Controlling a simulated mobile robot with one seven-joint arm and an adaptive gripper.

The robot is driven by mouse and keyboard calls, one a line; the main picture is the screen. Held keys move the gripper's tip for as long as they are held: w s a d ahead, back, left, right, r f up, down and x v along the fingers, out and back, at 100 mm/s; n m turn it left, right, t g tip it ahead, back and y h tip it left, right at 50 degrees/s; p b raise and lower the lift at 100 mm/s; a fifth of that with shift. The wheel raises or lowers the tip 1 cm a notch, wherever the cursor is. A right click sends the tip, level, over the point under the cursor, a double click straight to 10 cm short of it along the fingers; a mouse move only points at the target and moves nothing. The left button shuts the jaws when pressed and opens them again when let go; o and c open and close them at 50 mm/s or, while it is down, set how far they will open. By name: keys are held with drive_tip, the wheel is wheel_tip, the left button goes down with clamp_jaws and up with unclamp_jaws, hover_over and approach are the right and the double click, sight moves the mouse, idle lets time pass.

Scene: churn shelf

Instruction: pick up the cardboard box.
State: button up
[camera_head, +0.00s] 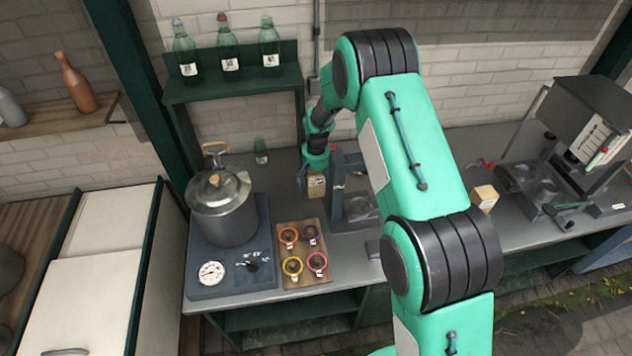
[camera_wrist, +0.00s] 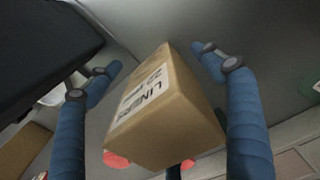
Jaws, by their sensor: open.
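A small brown cardboard box (camera_wrist: 165,115) with a white label reading "LINERS" fills the middle of the wrist view. In the head view this box (camera_head: 316,187) stands on the grey counter below my gripper, beside a dark metal frame. My gripper (camera_wrist: 157,60) is open, with one blue finger on each side of the box. A gap shows between the box and each finger. In the head view my gripper (camera_head: 307,176) is small and partly covers the box.
A dark frame (camera_head: 350,190) stands right beside the box. A steel pot (camera_head: 222,205) and a board (camera_head: 290,232) with several coloured rings are to the left. A second small box (camera_head: 484,196) and a machine (camera_head: 585,130) stand to the right. A green bottle shelf (camera_head: 235,88) is behind.

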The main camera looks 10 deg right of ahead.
drive_tip(key=c, duration=1.1)
drive_tip(key=shift+s+f, duration=0.1)
drive_tip(key=c, duration=0.4)
drive_tip(key=shift+r, duration=5.15)
